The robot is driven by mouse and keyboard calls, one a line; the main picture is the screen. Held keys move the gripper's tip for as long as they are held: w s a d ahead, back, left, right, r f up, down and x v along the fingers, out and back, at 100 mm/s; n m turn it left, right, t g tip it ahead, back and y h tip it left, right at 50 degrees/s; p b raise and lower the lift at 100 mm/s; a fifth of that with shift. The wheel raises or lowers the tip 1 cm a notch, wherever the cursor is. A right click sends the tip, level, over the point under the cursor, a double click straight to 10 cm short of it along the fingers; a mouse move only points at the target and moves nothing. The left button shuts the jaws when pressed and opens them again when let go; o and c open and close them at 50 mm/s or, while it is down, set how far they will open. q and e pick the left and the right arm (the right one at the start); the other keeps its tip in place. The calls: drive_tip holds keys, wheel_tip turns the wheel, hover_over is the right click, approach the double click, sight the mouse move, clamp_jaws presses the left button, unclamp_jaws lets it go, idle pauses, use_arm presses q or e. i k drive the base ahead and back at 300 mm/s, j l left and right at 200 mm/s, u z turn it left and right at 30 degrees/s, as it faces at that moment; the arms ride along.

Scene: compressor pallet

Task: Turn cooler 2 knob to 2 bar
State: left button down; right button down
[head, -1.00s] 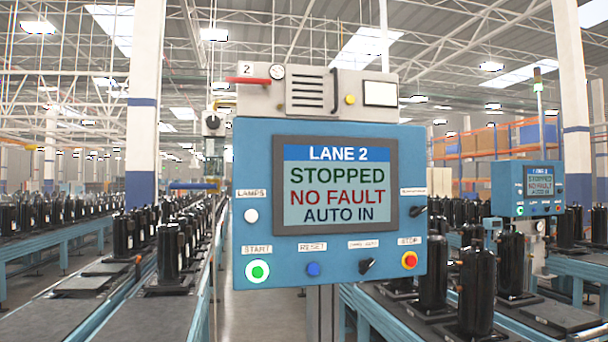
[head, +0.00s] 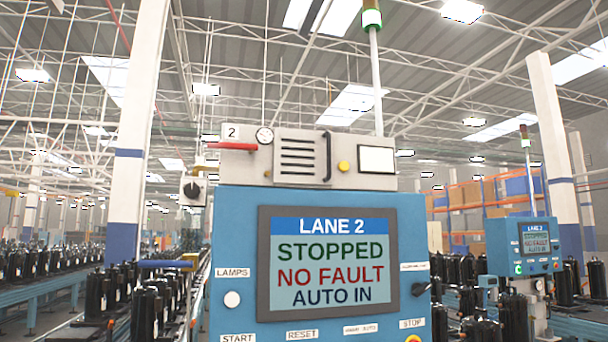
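A grey box labelled 2 (head: 300,160) sits behind and above the blue lane 2 panel. On its front are a small yellow round knob (head: 343,166), a slotted vent, a black vertical handle (head: 327,157) and a pale blank display (head: 376,160). A small round gauge (head: 264,135) stands at its top left edge; its reading is too small to tell. A red lever (head: 232,146) sticks out to the left. I cannot tell for certain which knob is the cooler's. Neither of my grippers is in view.
The blue panel (head: 228,210) screen (head: 328,262) reads LANE 2, STOPPED, NO FAULT, AUTO IN. A small box with a black knob (head: 192,190) is left of it. A lamp pole with a green light (head: 372,18) rises behind. Conveyors with black compressors flank both sides.

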sight(192, 191)
drive_tip(key=k, duration=0.9)
drive_tip(key=i+j+z, duration=0.25)
drive_tip(key=i+j, duration=0.2)
drive_tip(key=j, duration=0.25)
drive_tip(key=i+j+z, duration=0.15)
drive_tip(key=j, duration=0.25)
drive_tip(key=i+j+z, duration=0.1)
drive_tip(key=i+j, duration=0.15)
drive_tip(key=j, duration=0.2)
